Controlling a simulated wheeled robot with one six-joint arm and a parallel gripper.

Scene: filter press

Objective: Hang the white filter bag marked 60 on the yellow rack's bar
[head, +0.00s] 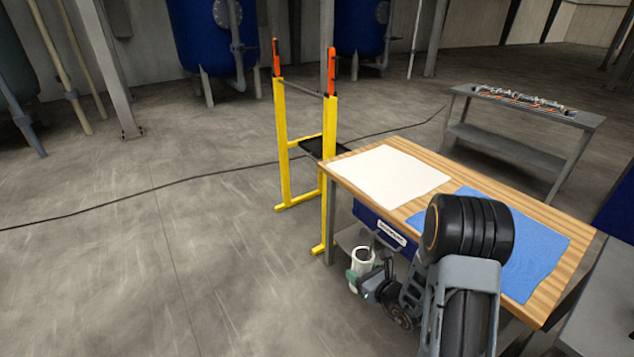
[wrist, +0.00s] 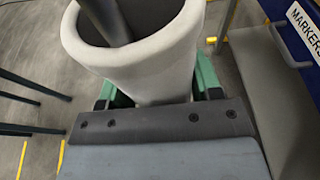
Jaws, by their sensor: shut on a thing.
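My gripper (head: 359,274) is low beside the left end of the wooden table, with green fingers shut on a white filter bag (head: 362,256). In the wrist view the bag (wrist: 165,70) is round and open-mouthed, with a finger on each side. A dark grey rod-like part shows at its mouth; I cannot tell what it belongs to. No number is visible on the bag. The yellow rack (head: 283,150) stands beyond and left of the gripper, with orange-red post tops. Its thin grey bar (head: 305,88) spans the posts near the top and looks bare.
A white sheet (head: 388,176) and a blue sheet (head: 530,255) lie on the wooden table (head: 463,185). Under it is a blue bin (head: 378,222), labelled MARKERS in the wrist view. A grey bench (head: 525,110) stands behind. A cable crosses the floor; floor left is open.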

